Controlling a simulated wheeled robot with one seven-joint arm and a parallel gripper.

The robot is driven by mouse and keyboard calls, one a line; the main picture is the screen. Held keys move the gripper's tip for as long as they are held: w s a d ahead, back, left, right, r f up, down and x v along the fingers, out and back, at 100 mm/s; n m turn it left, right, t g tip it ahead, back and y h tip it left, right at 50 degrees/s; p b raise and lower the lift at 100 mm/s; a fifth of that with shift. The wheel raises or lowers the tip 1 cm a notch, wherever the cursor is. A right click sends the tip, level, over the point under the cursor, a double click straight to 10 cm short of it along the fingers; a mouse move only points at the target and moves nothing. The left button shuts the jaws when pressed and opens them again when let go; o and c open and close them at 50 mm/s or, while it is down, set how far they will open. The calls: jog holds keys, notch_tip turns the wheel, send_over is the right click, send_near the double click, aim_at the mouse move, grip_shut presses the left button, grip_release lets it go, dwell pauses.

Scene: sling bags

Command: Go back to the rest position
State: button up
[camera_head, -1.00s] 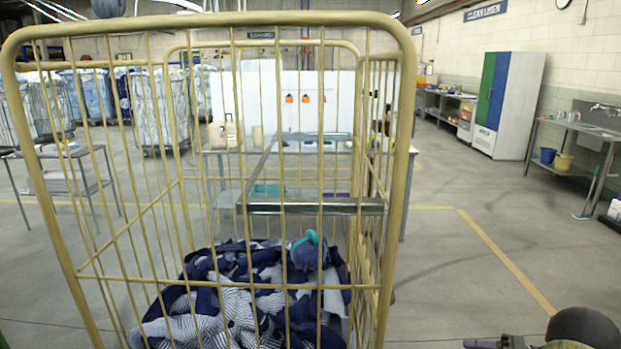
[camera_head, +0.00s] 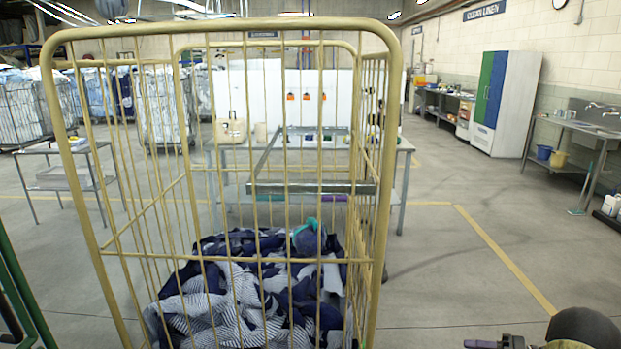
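A tall yellow wire cage cart (camera_head: 112,253) stands right in front of me. Inside it lies a heap of navy and striped cloth (camera_head: 235,305), which looks like the sling bags. A dark blue bundle with a teal band (camera_head: 308,238) sits at the back right of the heap. Part of my own arm shows at the bottom right edge.
A table with a metal frame (camera_head: 315,189) stands behind the cart. A small side table (camera_head: 65,149) is at left, and a green frame (camera_head: 22,295) is at the near left edge. A green, blue and white cabinet (camera_head: 505,105) stands far right. The floor (camera_head: 450,280) on the right is clear.

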jog(key=w+a+r+n+t+h+p, duration=0.1)
jog(key=w+a+r+t+h+p, duration=0.35)
jog(key=w+r, duration=0.65)
jog(key=w+a+r+t+h, duration=0.1)
jog(key=a+r+t+h, duration=0.1)
jog(key=a+r+h, duration=0.45)
jog(key=s+a+n+g+h+p, duration=0.1)
jog(key=s+a+g, duration=0.2)
jog(key=s, duration=0.6)
jog(key=s+a+n+g+h+p, duration=0.1)
jog(key=s+a+g, duration=0.3)
jog(key=s, duration=0.6)
jog(key=s+a+n+g+h+p, duration=0.1)
jog(key=s+a+g+p, duration=0.1)
jog(key=s+a, duration=0.4)
jog(key=s+g, duration=0.1)
jog(key=s, duration=0.3)
jog(key=shift+s+a+f, duration=0.2)
jog(key=shift+a+f, duration=0.1)
jog(key=shift+f, duration=0.05)
jog(key=shift+c, duration=0.7)
